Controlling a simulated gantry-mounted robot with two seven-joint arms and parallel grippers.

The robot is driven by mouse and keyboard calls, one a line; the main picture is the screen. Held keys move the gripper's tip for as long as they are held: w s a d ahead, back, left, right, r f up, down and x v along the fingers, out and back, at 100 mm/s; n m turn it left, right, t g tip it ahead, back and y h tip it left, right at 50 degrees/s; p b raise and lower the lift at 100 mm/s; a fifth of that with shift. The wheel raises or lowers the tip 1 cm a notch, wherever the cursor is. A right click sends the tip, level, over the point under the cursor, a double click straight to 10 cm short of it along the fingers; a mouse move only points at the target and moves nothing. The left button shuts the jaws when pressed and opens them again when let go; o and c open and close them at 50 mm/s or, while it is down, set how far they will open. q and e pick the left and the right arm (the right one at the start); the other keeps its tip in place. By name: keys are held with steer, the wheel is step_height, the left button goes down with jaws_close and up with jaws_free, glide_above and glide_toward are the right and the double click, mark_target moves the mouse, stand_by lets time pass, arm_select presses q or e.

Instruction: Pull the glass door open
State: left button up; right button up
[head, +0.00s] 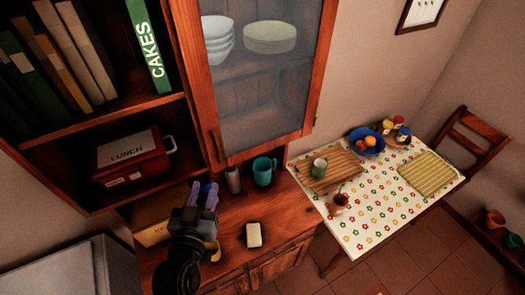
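The glass door (268,107) is a wooden-framed pane on the upper cabinet and appears shut. White bowls (217,38) and a stack of plates (269,37) show through the glass. A handle (216,146) is on the lower left of the door's frame. My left gripper (203,193) is below the handle, over the counter, with its fingers pointing up. Its two fingertips are apart with nothing between them, and it does not touch the door. My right gripper is out of view.
A pinkish cup (232,180) and a teal mug (263,171) stand on the counter (283,210) under the door. A pale block (254,235) lies nearer. A red lunch box (131,160) sits on the left shelf. A table with a flowered cloth (370,215) is at right.

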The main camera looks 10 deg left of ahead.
mark_target(217, 147)
arm_select(q)
steer(key=shift+t, duration=0.3)
steer(key=w, duration=0.3)
steer(key=w+r+p, duration=0.1)
steer(key=w, duration=0.3)
steer(key=w+r+p, duration=0.1)
steer(key=w, duration=0.2)
steer(key=shift+w+r, duration=0.1)
steer(key=shift+w, duration=0.8)
jaws_close()
stand_by(0.5)
